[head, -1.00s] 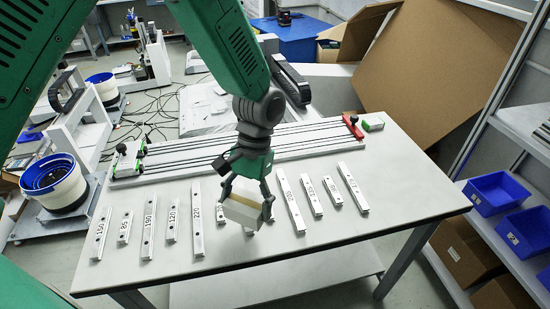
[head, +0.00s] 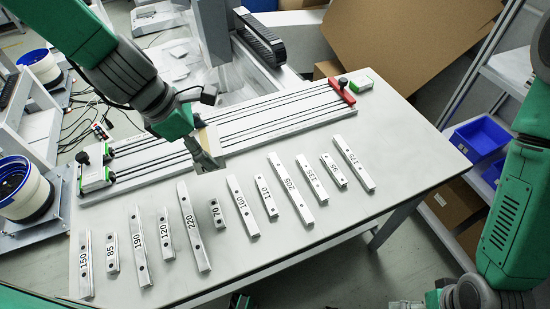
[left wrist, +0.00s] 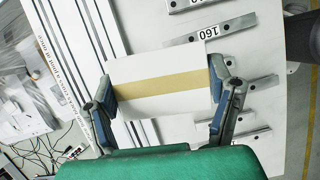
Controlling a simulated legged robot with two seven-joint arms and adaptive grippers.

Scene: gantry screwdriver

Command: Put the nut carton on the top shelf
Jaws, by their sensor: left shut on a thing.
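The nut carton is a white box with a tan band (left wrist: 155,88), seen wide across the left wrist view. My left gripper (head: 208,158) is shut on it, with one finger at each end of the box in the left wrist view (left wrist: 160,95). In the head view the carton (head: 212,139) is mostly hidden behind the gripper, above the table near the rails. A white shelf rack (head: 506,78) stands at the right edge; its top is cut off. My right arm shows at the right, but its gripper is not clearly visible.
The table (head: 350,215) carries a row of numbered metal bars (head: 296,190) and a railed fixture (head: 270,118) with a red end block (head: 341,91). Blue bins (head: 480,138) sit on a lower shelf level. A large cardboard sheet (head: 400,40) leans behind the table.

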